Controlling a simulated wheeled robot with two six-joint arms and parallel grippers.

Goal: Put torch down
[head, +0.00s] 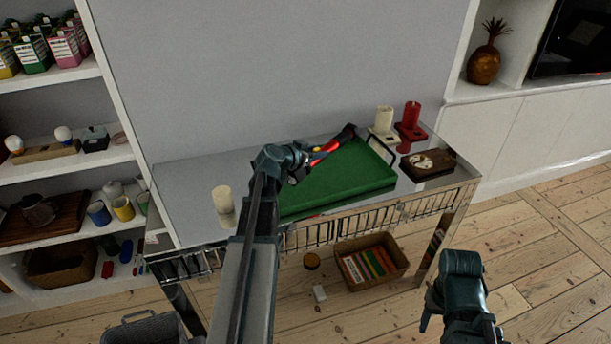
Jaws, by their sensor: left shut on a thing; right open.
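My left gripper (299,172) is over the green tray (340,186) on the glass-topped table. It is shut on the torch (330,147), which has a red and yellow body and a dark head pointing to the upper right. The torch is above or on the tray's left back part; I cannot tell whether it touches the tray. My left arm hides the tray's left side and part of the table. My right gripper (430,318) is low at the front right, away from the table, open; its fingers are only partly visible.
A brown box (428,163) lies right of the tray. A basket (370,264) sits below. Shelves (60,160) stand left.

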